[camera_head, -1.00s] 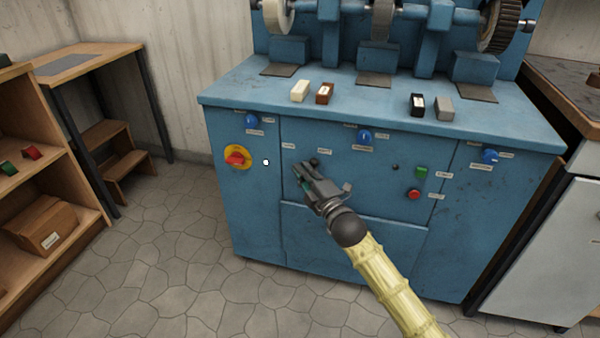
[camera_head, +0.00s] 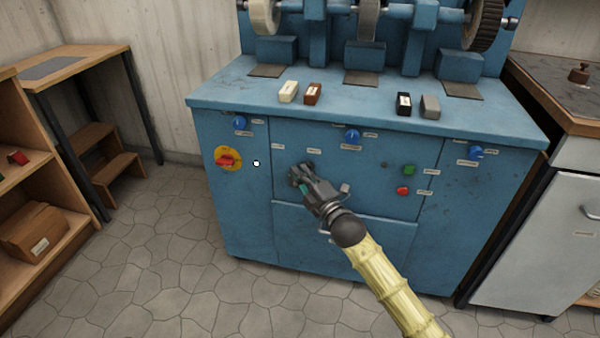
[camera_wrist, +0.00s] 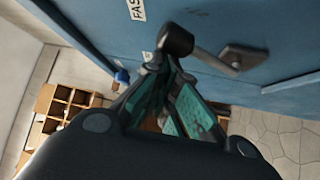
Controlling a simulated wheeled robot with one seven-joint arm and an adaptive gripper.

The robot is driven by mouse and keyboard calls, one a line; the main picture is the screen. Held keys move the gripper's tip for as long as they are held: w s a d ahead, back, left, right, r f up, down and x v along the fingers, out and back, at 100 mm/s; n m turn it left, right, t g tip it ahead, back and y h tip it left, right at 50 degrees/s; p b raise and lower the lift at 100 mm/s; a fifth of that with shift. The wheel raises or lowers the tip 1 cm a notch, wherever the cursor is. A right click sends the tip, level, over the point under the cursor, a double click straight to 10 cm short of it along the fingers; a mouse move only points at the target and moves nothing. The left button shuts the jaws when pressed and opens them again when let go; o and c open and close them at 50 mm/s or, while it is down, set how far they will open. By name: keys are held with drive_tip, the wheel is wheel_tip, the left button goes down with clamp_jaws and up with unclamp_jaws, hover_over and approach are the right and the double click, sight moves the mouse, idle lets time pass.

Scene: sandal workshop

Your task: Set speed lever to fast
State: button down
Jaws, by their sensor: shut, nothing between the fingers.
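The speed lever shows in the wrist view as a metal arm with a black knob (camera_wrist: 176,40), fixed to a plate on the blue machine front. A label reading "FAS", cut off by the picture edge (camera_wrist: 137,9), is on the panel above the knob. My gripper (camera_wrist: 162,68) is shut and empty, its fingertips right by the knob's lower side; I cannot tell whether they touch it. In the head view my gripper (camera_head: 298,174) is in front of the blue machine's middle panel (camera_head: 385,170) and hides most of the lever.
The machine front has a red-and-yellow switch (camera_head: 228,159), a blue knob (camera_head: 352,136), a green button (camera_head: 409,170) and a red button (camera_head: 403,191). Small blocks lie on its top ledge. A wooden shelf (camera_head: 60,235) stands left, a white cabinet (camera_head: 545,240) right. Stone floor lies open in front.

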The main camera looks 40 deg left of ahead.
drive_tip(key=shift+s+a+r+p, duration=0.9)
drive_tip(key=shift+s+p, duration=0.25)
drive_tip(key=shift+s, duration=0.4)
drive_tip(key=f+v, duration=0.1)
drive_tip(key=v, duration=0.8)
drive_tip(key=shift+s+d+f+p, duration=0.15)
drive_tip(key=shift+s+f+p, duration=0.15)
drive_tip(key=shift+f+p, duration=0.15)
